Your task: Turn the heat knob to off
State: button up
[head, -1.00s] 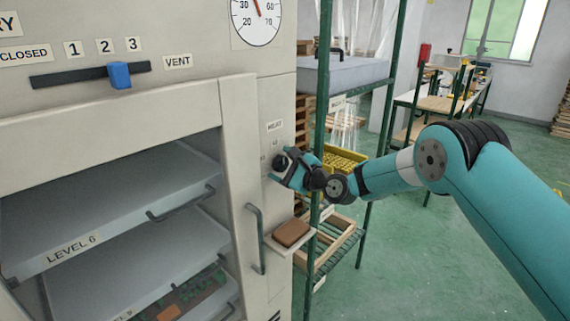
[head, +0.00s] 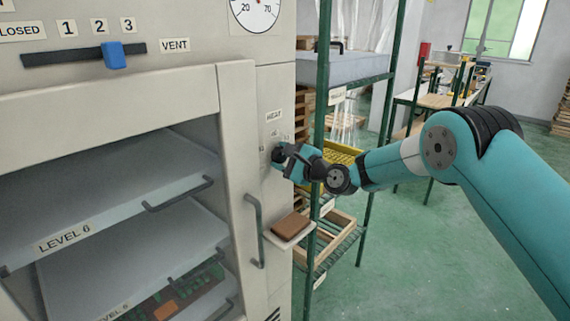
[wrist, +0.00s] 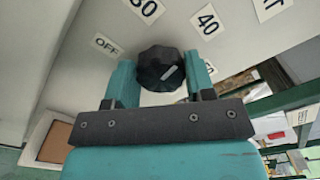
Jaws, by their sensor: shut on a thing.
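The heat knob (wrist: 160,70) is black and faceted, with a white pointer mark. The mark points to the upper right in the wrist view, away from the OFF label (wrist: 107,45) and roughly toward the 40 label (wrist: 207,22). My gripper (wrist: 161,80) is shut on the knob, one teal finger on each side. In the head view my gripper (head: 281,154) is at the oven's right-hand panel, just below the HEAT label (head: 273,116). The knob is mostly hidden there by the gripper.
The oven door handle (head: 255,230) stands left of and below my gripper. A small shelf with a brown pad (head: 291,228) juts out beneath it. A green rack (head: 322,110) stands close on the right. The vent slider (head: 114,56) is at the upper left.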

jog(key=n+b, duration=0.2)
jog(key=b, duration=0.1)
jog(key=n+b, duration=0.3)
jog(key=shift+a+f+n+b, duration=0.1)
jog(key=shift+f+n+b, duration=0.2)
jog(key=shift+f+b, duration=0.1)
jog(key=n+b, duration=0.5)
jog(key=b, duration=0.1)
jog(key=n+b, duration=0.6)
jog(key=shift+f, duration=0.1)
jog(key=n+b, duration=0.3)
jog(key=shift+n, duration=0.3)
jog(key=shift+r+n+b, duration=0.2)
jog(key=shift+n+b, duration=0.4)
jog(key=shift+b, duration=0.05)
jog(key=shift+r, duration=0.1)
jog(key=o, duration=0.9)
jog(key=shift+w, duration=0.1)
